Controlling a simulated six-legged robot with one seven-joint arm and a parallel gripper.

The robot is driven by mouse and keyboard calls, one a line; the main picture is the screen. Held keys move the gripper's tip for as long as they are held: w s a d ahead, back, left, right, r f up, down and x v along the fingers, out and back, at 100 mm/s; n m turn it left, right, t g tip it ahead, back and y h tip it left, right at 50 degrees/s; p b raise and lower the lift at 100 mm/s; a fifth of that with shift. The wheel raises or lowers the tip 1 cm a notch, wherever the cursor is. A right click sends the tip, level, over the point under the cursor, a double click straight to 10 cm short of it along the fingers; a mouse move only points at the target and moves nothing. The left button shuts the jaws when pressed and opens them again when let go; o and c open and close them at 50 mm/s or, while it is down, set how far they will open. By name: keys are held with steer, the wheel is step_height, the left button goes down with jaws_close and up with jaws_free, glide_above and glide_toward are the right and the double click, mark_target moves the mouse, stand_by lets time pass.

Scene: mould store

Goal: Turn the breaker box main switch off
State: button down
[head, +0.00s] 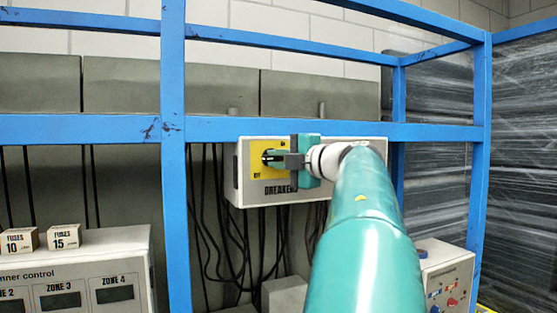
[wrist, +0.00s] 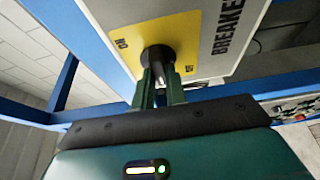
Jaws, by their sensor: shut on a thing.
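The breaker box (head: 330,188) is a pale grey-white box lettered "BREAKER", at the middle of the head view. Its left part bears a yellow plate (head: 259,148), which also shows in the wrist view (wrist: 118,20). The dark main switch knob (wrist: 158,56) sits on this plate between an ON label and an OFF label. My gripper (head: 276,160) reaches in from the right and is shut on the knob. In the wrist view its green fingers (wrist: 158,88) lie on either side of the knob's handle. The fingers partly hide the handle, so its exact setting is hard to tell.
Blue frame bars (head: 175,200) stand and run across around the box. Dark cables hang below it. A control panel (head: 100,265) with two fuse boxes (head: 65,236) on top is at the lower left. Another small panel (head: 447,278) is at the lower right.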

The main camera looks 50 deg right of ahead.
steer(key=shift+d, duration=0.1)
steer(key=c, duration=1.4)
jaws_free()
steer(key=shift+d, duration=0.1)
steer(key=shift+c, duration=0.2)
steer(key=shift+s, duration=0.2)
steer(key=s+a, duration=0.2)
steer(key=s, duration=1.1)
steer(key=shift+s, duration=0.15)
steer(key=shift+a, duration=0.1)
